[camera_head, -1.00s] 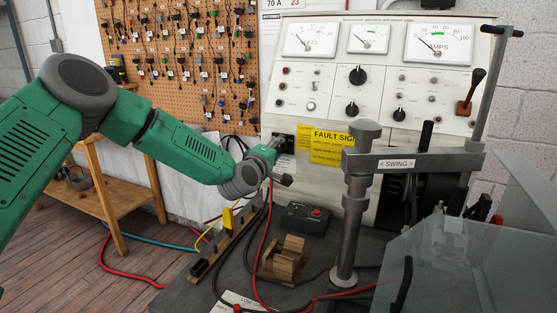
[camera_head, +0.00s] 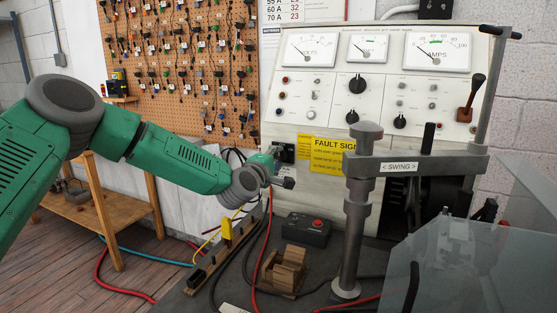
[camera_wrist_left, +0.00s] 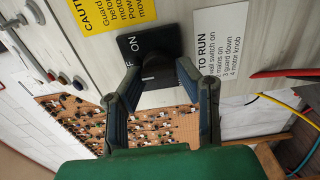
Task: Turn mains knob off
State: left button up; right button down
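The mains knob (camera_wrist_left: 157,74) is dark and stands on a black switch plate (camera_wrist_left: 152,46) lettered ON, with the other word partly hidden. My left gripper (camera_wrist_left: 160,70) has its two fingertips on either side of the knob, and the knob appears to fill the gap between them. The knob's pointing direction is hidden. In the head view, my left gripper (camera_head: 281,172) is at the lower left of the test panel (camera_head: 300,118), beside the yellow fault sign (camera_head: 327,157), and covers much of the switch. My right gripper is not in view.
A swing arm on a grey post (camera_head: 357,210) stands to the right of the gripper. Below are a black box with a red button (camera_head: 308,229), a wooden block (camera_head: 284,268) and loose cables. A clear guard (camera_head: 450,265) fills the lower right.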

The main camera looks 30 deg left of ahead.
pick_arm(q)
jog(key=shift+o, duration=1.1)
jog(key=shift+a+f, duration=0.15)
jog(key=shift+f, duration=0.05)
jog(key=shift+a, duration=0.1)
jog(key=s, duration=1.2)
jog(key=shift+d, duration=0.25)
